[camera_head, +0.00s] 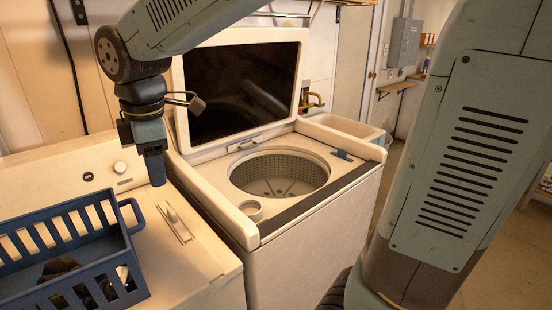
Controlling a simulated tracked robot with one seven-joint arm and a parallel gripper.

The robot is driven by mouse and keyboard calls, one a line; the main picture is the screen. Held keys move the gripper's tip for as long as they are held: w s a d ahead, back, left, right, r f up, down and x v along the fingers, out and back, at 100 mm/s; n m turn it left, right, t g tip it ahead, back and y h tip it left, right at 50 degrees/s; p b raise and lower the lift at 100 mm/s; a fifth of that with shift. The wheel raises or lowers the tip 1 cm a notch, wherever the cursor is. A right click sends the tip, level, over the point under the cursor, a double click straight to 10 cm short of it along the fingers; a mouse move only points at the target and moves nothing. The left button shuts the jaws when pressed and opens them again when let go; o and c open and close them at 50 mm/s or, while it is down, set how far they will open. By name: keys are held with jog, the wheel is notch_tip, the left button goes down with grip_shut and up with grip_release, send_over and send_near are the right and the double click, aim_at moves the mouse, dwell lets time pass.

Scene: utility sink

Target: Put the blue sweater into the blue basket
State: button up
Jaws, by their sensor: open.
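My gripper (155,178) points down above the cream machine top, to the right of and apart from the basket. It is open and nothing shows in it. I cannot make out a blue sweater. The visible part of the open washer's drum (280,172) shows no cloth; its near lower inside is hidden by the rim.
The washer lid (303,42) stands raised at the back. A utility sink (345,128) with a brass tap (312,102) is behind the washer. A small blue object (342,155) lies on the washer's right rim. My arm fills the right side. Floor shows beyond the washer.

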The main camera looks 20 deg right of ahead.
jog(key=s+d+m+t, duration=0.2)
jog(key=s+d+m, duration=0.3)
jog(key=d+m, duration=0.4)
jog(key=s+d+m+t, duration=0.2)
jog(key=s+d+m, duration=0.2)
jog(key=d+m, duration=0.6)
jog(key=d, duration=0.5)
jog(key=shift+s+d+r+m+h, duration=0.3)
jog(key=shift+s+d, duration=0.05)
jog(key=shift+s, duration=0.05)
jog(key=shift+w, duration=0.2)
